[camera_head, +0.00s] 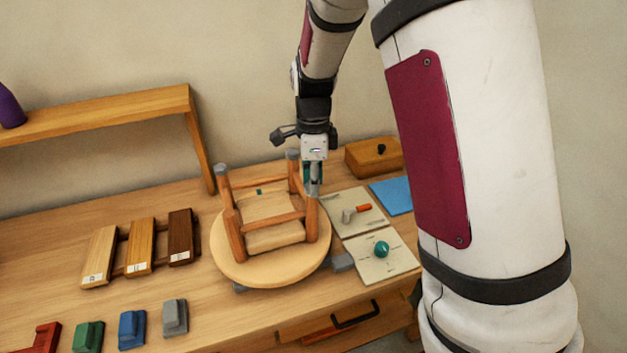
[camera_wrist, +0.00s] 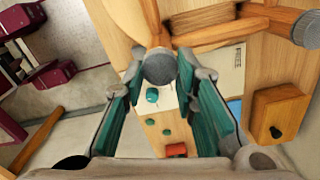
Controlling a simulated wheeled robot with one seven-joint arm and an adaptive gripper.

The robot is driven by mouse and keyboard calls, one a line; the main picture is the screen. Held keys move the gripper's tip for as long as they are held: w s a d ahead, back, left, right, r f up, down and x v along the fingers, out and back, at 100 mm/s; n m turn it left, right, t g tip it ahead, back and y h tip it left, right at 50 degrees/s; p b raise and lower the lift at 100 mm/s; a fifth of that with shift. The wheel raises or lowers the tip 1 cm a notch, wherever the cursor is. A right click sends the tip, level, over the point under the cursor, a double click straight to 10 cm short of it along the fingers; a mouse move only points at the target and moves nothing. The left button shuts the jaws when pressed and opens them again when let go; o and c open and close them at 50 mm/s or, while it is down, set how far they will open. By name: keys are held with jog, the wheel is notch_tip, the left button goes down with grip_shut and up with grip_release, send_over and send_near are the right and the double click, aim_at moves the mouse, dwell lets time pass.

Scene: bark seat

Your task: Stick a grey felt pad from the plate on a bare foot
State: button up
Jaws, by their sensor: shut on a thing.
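An upside-down wooden stool rests on its round seat (camera_head: 225,262) with its legs pointing up. Grey caps show on the left leg (camera_head: 221,169) and a back leg (camera_head: 292,155), and another capped leg end shows in the wrist view (camera_wrist: 306,28). My gripper (camera_head: 314,188) is over the right leg (camera_head: 312,218). In the wrist view its teal-lined fingers (camera_wrist: 160,70) are shut on a round grey felt pad (camera_wrist: 160,68). The pad lines up with a leg end behind it; I cannot tell if they touch. Cream plates (camera_head: 368,227) (camera_head: 400,262) lie right of the stool.
A teal knob (camera_head: 381,249) and an orange-tipped tool (camera_head: 357,212) lie on the plates. Behind are a wooden box (camera_head: 374,157) and a blue sheet (camera_head: 392,196). Wood samples (camera_head: 140,247) and coloured blocks (camera_head: 132,328) are left. A shelf (camera_head: 100,112) stands at the back left.

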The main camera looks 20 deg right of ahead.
jog(key=shift+f, duration=0.2)
jog(key=shift+o, duration=1.3)
jog(key=o, duration=0.5)
jog(key=o, duration=0.3)
jog(key=shift+r+p, duration=1)
jog(key=shift+r, duration=2.45)
